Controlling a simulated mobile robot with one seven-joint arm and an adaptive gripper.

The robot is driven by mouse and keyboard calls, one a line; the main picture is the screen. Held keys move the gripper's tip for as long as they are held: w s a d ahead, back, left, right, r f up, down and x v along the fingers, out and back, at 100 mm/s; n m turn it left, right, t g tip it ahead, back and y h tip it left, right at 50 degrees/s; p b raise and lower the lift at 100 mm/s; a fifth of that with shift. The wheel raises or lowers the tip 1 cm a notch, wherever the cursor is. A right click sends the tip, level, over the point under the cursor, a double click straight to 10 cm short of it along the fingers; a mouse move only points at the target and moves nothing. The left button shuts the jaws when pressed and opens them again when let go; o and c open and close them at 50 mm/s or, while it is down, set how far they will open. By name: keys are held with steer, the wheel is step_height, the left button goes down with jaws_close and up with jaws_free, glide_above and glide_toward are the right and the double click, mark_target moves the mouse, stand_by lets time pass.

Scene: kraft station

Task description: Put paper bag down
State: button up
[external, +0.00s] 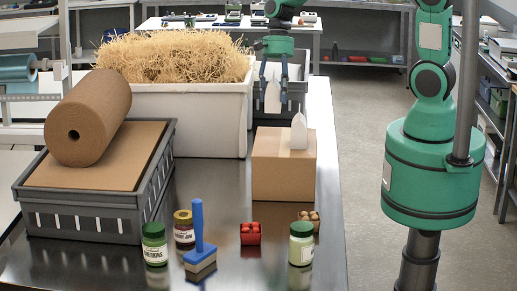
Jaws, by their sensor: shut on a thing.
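My gripper (273,96) hangs down at the back of the table, in front of or within a grey crate (299,96). Its two blue fingers stand on either side of a pale, pointed thing, which looks like a white paper bag (273,99), and are shut on it. The cardboard box and the white bin partly hide the area below, so I cannot tell if the bag touches the crate floor.
A large white bin (200,125) of straw stands left of my gripper. A grey crate (85,222) with a brown paper roll (90,117) is at front left. Jars, a blue-handled tool (198,230) and small red items (250,234) stand in front. The table's right edge is clear.

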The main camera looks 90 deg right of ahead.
mark_target(276, 110)
steer(key=shift+f, duration=2.7)
steer(key=shift+f, duration=1.85)
steer(key=shift+f, duration=0.1)
steer(key=o, duration=1.4)
steer(key=v, duration=1.2)
